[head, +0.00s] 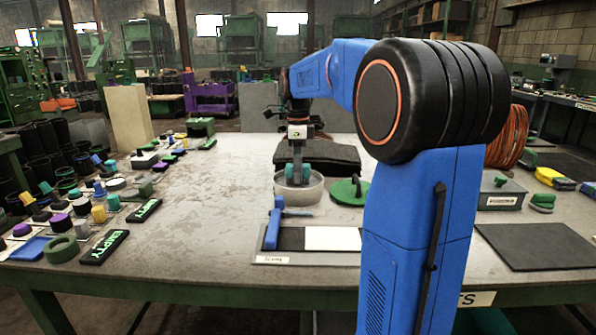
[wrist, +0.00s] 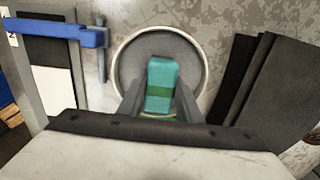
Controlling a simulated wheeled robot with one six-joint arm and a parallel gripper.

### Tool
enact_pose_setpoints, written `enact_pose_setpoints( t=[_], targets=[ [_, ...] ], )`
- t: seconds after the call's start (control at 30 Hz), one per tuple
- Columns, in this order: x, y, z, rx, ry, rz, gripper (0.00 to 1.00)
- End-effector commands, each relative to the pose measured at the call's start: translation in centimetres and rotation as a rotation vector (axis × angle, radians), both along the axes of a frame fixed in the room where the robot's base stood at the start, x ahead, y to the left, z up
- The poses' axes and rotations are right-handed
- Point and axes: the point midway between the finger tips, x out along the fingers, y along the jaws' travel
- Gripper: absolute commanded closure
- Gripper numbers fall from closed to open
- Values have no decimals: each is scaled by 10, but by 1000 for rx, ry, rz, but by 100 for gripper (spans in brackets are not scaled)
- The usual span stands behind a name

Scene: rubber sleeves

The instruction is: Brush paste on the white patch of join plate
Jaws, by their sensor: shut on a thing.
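My gripper (wrist: 160,100) is shut on a teal block-like handle (wrist: 162,84), which I take to be the brush. It is at a round grey pot (head: 283,196), with the teal part inside the rim as seen in the wrist view. The bristles and the paste are hidden, so I cannot tell whether they touch. The join plate (head: 290,259) lies in front of the pot, with a dark part and a white patch (head: 333,238). The white patch also shows at the left of the wrist view (wrist: 53,92). A blue clamp (head: 273,228) sits at the plate's left end.
A green round lid (head: 348,191) lies right of the pot. Black sheets (head: 335,158) are stacked behind it. Two "EMPTY" signs (head: 104,247) and several small coloured parts fill the table's left. A dark mat (head: 537,247) lies at the right. The table left of the plate is bare.

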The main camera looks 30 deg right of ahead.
Motion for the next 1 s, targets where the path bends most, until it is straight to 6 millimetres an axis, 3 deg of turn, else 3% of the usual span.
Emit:
enact_pose_setpoints(
  t=[0.27, 1.0],
  targets=[
    [0, 0, 0, 1, 4, 0, 87],
    [0, 0, 48, 1, 1, 0, 87]
  ],
)
